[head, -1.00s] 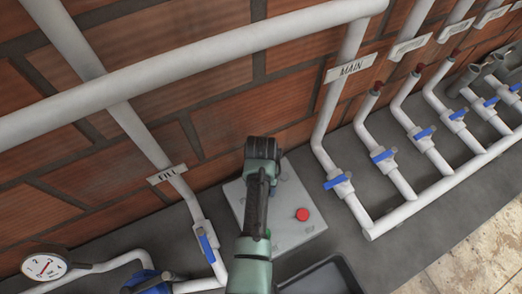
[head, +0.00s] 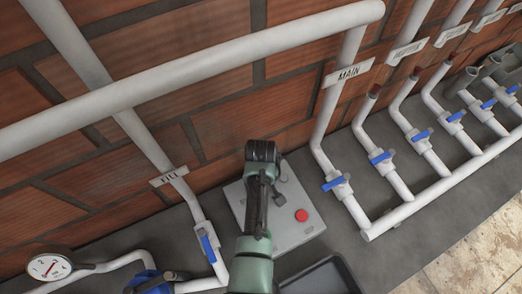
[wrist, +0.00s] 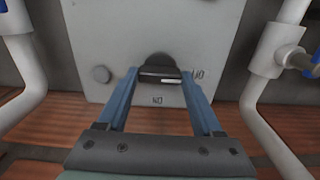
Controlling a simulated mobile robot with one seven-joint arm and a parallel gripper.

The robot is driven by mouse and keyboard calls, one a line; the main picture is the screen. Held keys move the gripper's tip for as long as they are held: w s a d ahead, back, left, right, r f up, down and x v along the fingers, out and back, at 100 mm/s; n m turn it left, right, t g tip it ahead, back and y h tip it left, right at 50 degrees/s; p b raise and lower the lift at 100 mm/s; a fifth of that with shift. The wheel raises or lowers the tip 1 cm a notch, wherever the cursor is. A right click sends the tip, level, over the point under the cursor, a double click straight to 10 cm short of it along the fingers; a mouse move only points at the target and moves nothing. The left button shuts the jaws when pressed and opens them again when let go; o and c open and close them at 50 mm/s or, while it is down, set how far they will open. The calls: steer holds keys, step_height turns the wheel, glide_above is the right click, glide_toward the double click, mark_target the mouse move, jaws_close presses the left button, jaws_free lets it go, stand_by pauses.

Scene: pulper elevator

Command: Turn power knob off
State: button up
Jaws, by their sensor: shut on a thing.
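The power knob (wrist: 160,68) is dark and rounded, with a white mark on its face pointing right in the wrist view. It sits on a light grey panel (wrist: 110,30) with small labels beside and below it. My gripper (wrist: 160,73) has its two blue fingers on either side of the knob, shut on it. The knob cannot be made out there, hidden by my arm.
A red button (head: 301,215) is on the panel. White pipes with blue valve handles (head: 336,183) stand right of it, and the FILL pipe's valve (head: 207,248) stands left. A dark tray (head: 325,278) lies in front. A pressure gauge (head: 49,266) is at far left.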

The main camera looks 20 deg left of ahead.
stand_by(0.5)
steer(key=o, duration=1.4)
steer(key=shift+c, duration=0.2)
steer(key=shift+r, duration=0.1)
step_height(320, 180, up, 13)
steer(key=b, duration=0.1)
